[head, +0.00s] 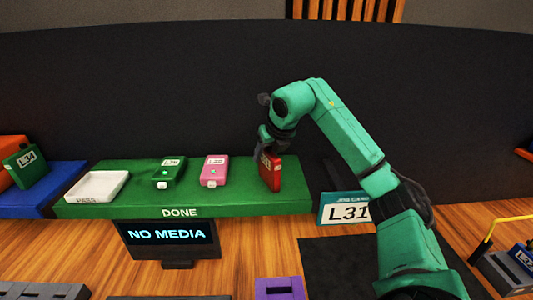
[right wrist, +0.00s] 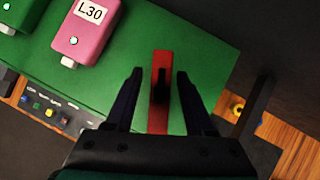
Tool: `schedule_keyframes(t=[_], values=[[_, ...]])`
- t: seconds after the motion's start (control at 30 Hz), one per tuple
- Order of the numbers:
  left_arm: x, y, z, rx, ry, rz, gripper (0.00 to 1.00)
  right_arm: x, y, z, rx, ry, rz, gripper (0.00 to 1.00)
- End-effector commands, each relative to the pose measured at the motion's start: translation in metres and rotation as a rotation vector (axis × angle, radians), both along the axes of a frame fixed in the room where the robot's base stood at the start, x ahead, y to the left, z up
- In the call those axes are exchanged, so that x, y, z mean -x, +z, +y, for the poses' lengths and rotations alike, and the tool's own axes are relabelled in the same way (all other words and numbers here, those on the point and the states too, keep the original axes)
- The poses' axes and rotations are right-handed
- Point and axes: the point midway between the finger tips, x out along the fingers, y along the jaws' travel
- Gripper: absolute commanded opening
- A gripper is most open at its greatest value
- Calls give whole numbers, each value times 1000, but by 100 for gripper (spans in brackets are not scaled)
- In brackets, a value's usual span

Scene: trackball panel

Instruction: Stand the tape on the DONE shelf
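A red tape (head: 271,174) stands upright on the right part of the green DONE shelf (head: 233,205). Its label is too small to read. My right gripper (head: 266,146) is over the tape's top. In the right wrist view, my right gripper's fingers (right wrist: 158,74) are spread on either side of the red tape (right wrist: 160,112), with a gap on each side. It is open and not holding the tape. My left gripper is in neither view.
A green tape (head: 169,173) and a pink tape (head: 214,171) lie on the shelf, left of the red one, near a white tray (head: 97,186). A card reading L31 (head: 345,210) stands by the shelf's right end. A NO MEDIA screen (head: 167,236) is in front.

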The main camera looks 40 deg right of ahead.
Motion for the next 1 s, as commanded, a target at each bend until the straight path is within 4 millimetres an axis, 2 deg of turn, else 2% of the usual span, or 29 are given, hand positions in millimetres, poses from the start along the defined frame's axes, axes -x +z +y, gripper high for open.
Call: schedule_keyframes(t=[0.37, 0.5, 0.7, 0.83, 1.0], values=[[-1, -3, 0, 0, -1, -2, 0, 2, 4, 1, -1, 1, -1, 56], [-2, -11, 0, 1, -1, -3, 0, 13, 21, 3, 2, 0, -6, 56], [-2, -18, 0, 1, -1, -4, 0, 39, 64, 10, 0, 0, -7, 56], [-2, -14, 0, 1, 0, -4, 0, 55, 91, 14, 1, 0, -4, 56], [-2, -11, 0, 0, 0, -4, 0, 63, 102, 16, 0, 0, -1, 56]])
